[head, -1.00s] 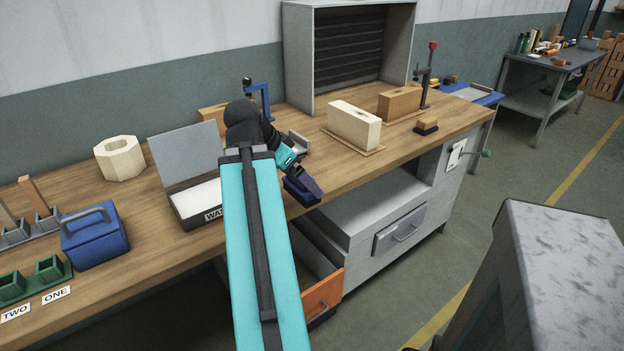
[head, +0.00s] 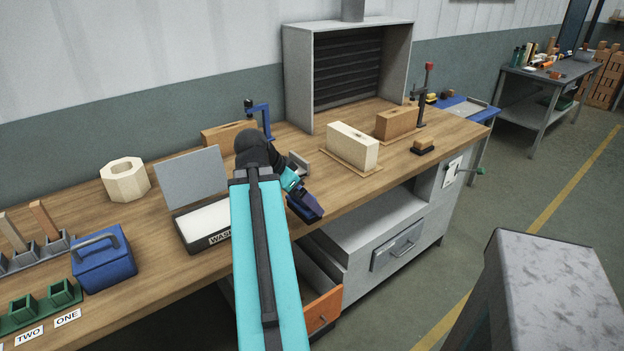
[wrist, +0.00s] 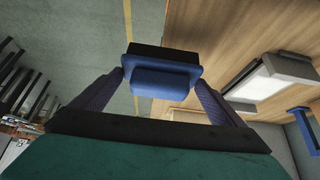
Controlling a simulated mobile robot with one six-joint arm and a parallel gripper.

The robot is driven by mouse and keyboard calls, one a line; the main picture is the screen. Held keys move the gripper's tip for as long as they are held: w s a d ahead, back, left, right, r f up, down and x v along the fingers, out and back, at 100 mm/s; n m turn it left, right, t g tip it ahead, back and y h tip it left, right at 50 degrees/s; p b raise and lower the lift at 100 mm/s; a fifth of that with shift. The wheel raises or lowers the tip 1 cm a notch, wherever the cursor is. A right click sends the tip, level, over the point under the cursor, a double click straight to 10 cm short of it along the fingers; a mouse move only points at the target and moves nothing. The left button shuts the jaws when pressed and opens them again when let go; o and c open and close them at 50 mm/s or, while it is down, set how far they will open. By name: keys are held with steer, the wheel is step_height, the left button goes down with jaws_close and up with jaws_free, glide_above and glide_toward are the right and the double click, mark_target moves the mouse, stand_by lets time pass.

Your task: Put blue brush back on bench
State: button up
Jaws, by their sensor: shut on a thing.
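My gripper (wrist: 163,82) is shut on the blue brush (wrist: 165,78), which sits between the two fingertips in the wrist view. The brush has a blue body and a dark, bristle-like far side. In the head view my gripper (head: 303,203) is at the front edge of the wooden bench (head: 462,130), right of the wash tray. In the wrist view the brush overlaps the line between floor and bench top. I cannot tell its exact height over the bench. My fingers partly hide it in the head view.
The wash tray (head: 188,238), blue toolbox (head: 105,262) and pale octagonal block (head: 124,182) stand to the left. A cream block (head: 352,147) and a wood-backed brush (head: 423,146) stand to the right. An orange-fronted drawer (head: 323,310) is open below the bench.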

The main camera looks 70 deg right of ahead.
steer(key=shift+w+d+r+p, duration=0.1)
steer(key=shift+d+p, duration=0.85)
steer(key=shift+p, duration=2.75)
steer(key=d+p, duration=0.1)
steer(key=d, duration=0.2)
steer(key=w+d+f+p, duration=0.1)
steer(key=d, duration=0.3)
steer(key=d+p, duration=0.1)
steer(key=d, duration=0.2)
steer(key=shift+w+d+f, duration=0.15)
steer(key=shift+d+f, duration=0.05)
steer(key=shift+d, duration=0.15)
steer(key=shift+f, duration=0.1)
steer(key=shift+f+p, duration=0.95)
steer(key=shift+f, duration=0.7)
steer(key=shift+f, duration=0.15)
steer(key=o, duration=1.1)
steer(key=shift+r, duration=0.2)
